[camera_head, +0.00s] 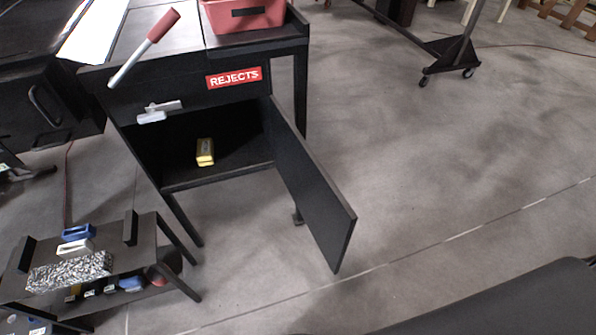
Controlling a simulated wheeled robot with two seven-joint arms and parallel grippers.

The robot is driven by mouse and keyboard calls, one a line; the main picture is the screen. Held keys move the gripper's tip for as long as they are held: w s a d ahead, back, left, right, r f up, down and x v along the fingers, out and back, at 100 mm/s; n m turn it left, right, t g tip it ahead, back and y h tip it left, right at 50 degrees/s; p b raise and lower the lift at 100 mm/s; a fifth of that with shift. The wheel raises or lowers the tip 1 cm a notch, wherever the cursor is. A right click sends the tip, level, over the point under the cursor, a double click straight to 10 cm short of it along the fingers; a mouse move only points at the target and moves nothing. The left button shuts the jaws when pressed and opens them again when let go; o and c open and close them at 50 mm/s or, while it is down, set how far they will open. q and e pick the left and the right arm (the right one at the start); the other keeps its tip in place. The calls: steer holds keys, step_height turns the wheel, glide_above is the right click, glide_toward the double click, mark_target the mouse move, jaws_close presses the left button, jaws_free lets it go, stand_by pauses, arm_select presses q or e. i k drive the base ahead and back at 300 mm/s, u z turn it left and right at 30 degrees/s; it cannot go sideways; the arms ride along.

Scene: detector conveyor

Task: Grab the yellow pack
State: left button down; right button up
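The yellow pack (205,152) is small, with a greyish upper part. It sits inside the open black cabinet (215,178), on its floor, below the red REJECTS sign. The cabinet door (315,195) stands swung open toward the right front. Nothing stands in front of the pack in the head view. Neither of my grippers shows in this view, so nothing is seen holding or touching the pack.
A low black table (150,245) at lower left carries a speckled block (68,272) and small blue and white items. The grey floor right of the door is clear.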

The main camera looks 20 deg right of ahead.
mark_target(205, 155)
steer(key=u, duration=2.85)
steer(key=k, duration=2.1)
steer(key=z, duration=1.7)
steer(key=i, duration=1.05)
